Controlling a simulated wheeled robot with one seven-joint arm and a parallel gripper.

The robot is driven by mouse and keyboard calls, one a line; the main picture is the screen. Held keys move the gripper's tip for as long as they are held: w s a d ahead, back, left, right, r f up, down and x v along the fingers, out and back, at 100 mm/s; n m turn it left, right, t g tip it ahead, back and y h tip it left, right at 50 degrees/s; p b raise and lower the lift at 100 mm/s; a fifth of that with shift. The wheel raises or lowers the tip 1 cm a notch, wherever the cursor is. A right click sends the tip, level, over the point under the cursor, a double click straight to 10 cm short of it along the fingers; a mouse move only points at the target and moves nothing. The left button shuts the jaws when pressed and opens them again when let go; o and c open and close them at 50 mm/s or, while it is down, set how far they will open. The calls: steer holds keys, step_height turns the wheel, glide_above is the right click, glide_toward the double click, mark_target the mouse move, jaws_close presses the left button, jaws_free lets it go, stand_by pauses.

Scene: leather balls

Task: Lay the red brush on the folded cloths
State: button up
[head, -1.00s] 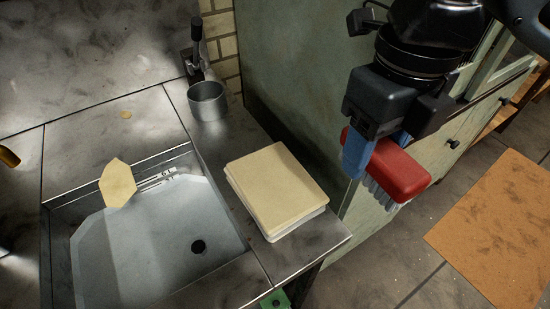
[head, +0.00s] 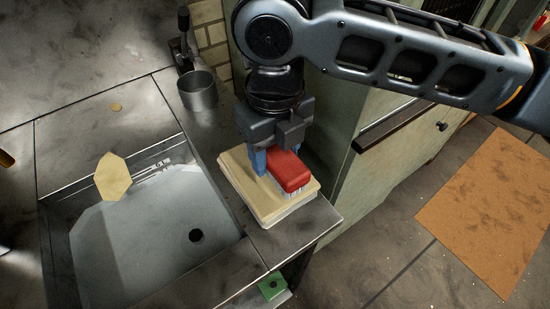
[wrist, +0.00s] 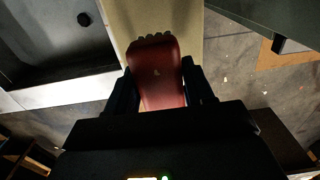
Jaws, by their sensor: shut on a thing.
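The red brush (head: 290,172) has a red back and pale bristles facing down. My gripper (head: 271,162) is shut on it, with blue fingers at its sides. The brush is over the folded cloths (head: 245,189), a cream stack on the counter beside the sink. The bristles look at or just above the top cloth; I cannot tell whether they touch. In the wrist view the red brush (wrist: 158,75) sits between the two dark fingers, with the pale cloth (wrist: 190,25) beneath and beyond it. My gripper hides the back part of the stack.
A metal sink (head: 150,235) with a drain lies left of the cloths. A grey metal cup (head: 198,92) stands behind them. A green cabinet (head: 345,150) is to the right. An orange mat (head: 490,205) lies on the floor. The counter's front edge is close to the stack.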

mark_target(275, 165)
steer(key=shift+f, duration=1.5)
steer(key=shift+f, duration=0.2)
steer(key=o, duration=0.9)
steer(key=shift+o, duration=0.2)
step_height(275, 165, up, 12)
steer(key=shift+r+b, duration=0.25)
steer(key=shift+b, duration=0.2)
